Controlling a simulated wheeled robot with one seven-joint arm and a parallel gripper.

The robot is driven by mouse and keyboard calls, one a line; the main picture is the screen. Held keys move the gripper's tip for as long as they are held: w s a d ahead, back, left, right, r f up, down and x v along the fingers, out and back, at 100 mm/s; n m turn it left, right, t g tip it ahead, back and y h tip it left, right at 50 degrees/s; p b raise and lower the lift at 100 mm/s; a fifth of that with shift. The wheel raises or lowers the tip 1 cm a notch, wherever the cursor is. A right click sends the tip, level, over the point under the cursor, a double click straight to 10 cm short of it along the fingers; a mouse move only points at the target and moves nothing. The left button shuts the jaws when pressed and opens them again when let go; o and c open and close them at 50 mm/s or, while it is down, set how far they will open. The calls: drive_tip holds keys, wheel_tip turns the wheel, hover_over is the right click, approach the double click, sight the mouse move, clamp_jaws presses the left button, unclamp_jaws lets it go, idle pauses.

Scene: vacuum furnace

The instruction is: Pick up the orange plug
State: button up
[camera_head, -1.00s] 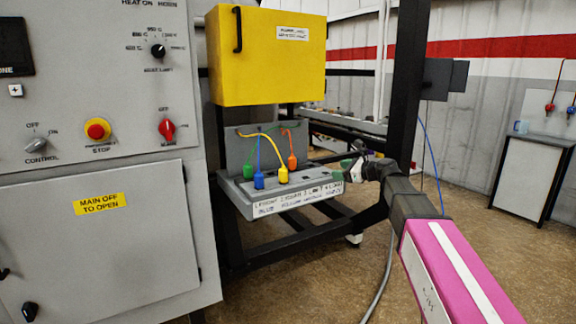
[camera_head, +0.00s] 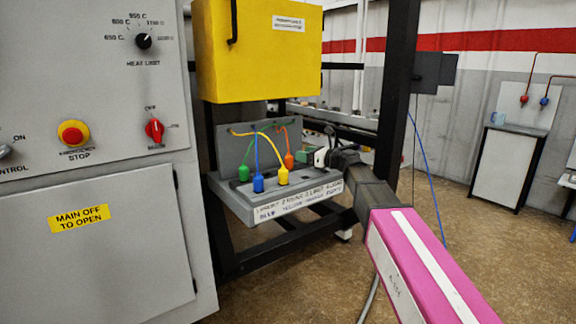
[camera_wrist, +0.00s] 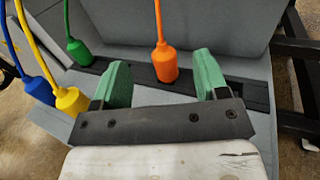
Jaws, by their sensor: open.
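The orange plug (camera_head: 289,160) stands upright at the right end of the row of plugs on the grey socket panel (camera_head: 232,208). An orange cord rises from its top. In the wrist view the orange plug (camera_wrist: 164,63) lies just ahead of my gripper (camera_wrist: 158,78), between the lines of its two green fingers. The fingers are apart and touch nothing that I can see. In the head view my gripper (camera_head: 318,154) is close to the right of the orange plug.
A green plug (camera_wrist: 78,52), a blue plug (camera_wrist: 39,91) and a yellow plug (camera_wrist: 72,100) stand left of the orange one, their cords looping above the panel. A yellow box (camera_head: 262,60) hangs above. A black frame post (camera_head: 396,90) stands behind my arm.

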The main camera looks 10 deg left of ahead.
sight(289, 156)
wheel_tip(289, 156, down, 3)
drive_tip(key=shift+w+a+r, duration=0.1)
drive_tip(key=shift+w+a, duration=0.15)
drive_tip(key=shift+a, duration=0.4)
drive_tip(key=shift+x, duration=3.1)
drive_tip(key=c, duration=1)
